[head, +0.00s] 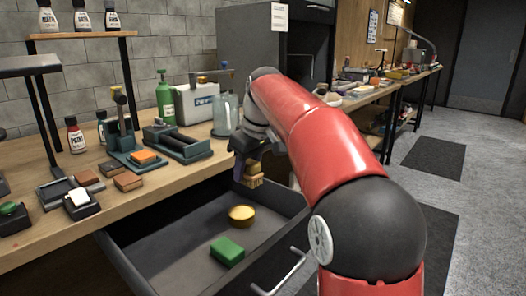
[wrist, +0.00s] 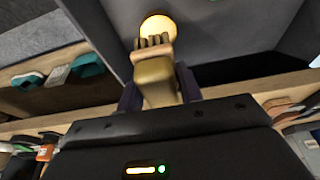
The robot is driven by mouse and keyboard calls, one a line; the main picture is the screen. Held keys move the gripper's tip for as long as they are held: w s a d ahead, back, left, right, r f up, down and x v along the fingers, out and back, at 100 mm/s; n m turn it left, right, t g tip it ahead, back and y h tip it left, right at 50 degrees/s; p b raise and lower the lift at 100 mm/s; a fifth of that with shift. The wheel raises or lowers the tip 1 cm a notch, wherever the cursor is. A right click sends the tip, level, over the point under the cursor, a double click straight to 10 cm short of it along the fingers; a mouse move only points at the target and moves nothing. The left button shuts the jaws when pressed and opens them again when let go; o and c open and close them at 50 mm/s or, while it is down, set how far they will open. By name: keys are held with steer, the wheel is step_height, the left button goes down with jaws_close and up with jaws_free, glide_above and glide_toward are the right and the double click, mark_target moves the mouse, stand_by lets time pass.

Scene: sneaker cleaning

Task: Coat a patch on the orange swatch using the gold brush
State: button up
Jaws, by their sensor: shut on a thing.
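My gripper (head: 247,168) is shut on a gold-tan brush (head: 254,182), held above the open drawer with its bristles pointing down. In the wrist view the brush (wrist: 154,76) sits between the two dark fingers of my gripper (wrist: 158,90). The orange swatch (head: 145,156) lies on a teal stand (head: 125,150) on the workbench, left of my gripper and apart from the brush. I cannot make out any coated patch on it.
The open drawer (head: 170,258) holds a round gold tin (head: 241,214) and a green sponge (head: 227,250). The workbench (head: 60,240) carries brown blocks (head: 127,181), a teal tray (head: 178,145), a clear pitcher (head: 225,115) and a green bottle (head: 165,103).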

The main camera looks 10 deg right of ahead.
mark_target(237, 209)
steer(key=b+x, duration=0.4)
steer(key=x, duration=0.5)
steer(key=shift+a+f+b, duration=0.15)
steer(key=shift+f+b, duration=0.1)
steer(key=shift+b, duration=0.1)
steer(key=shift+s+f, duration=0.1)
steer(key=shift+f, duration=0.45)
stand_by(1.9)
step_height(237, 209, up, 5)
steer(key=p, duration=0.4)
step_height(237, 209, up, 2)
steer(key=shift+r+p, duration=0.1)
steer(key=shift+p, duration=0.4)
stand_by(0.6)
